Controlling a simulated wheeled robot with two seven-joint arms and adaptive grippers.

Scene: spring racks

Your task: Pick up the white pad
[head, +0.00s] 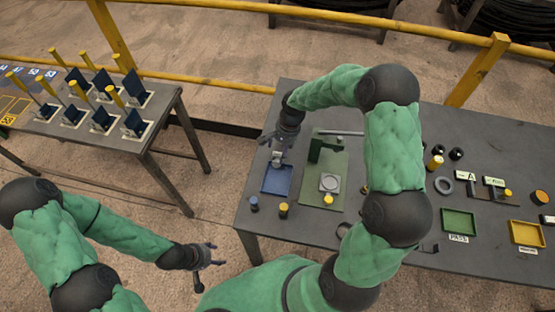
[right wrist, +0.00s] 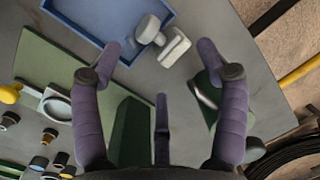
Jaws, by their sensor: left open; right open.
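A whitish pad (right wrist: 174,47) lies at the edge of the blue tray (right wrist: 125,22) in the right wrist view, next to a pale round-headed piece (right wrist: 149,29). I cannot tell whether the two are joined. In the head view my right gripper (head: 277,146) is over the table just beyond the blue tray (head: 277,180) and largely covers the pad. In the right wrist view its fingers (right wrist: 155,60) are spread and empty, with the pad beyond them and between the outer tips. My left gripper (head: 212,256) is open and empty, off the table's left side.
A green plate (head: 317,196) with a green stand and a grey round-topped block (head: 330,183) is right of the blue tray. Small knobs stand at the front edge. Green (head: 459,223) and yellow (head: 526,233) trays lie farther right. A rack table (head: 150,130) stands left.

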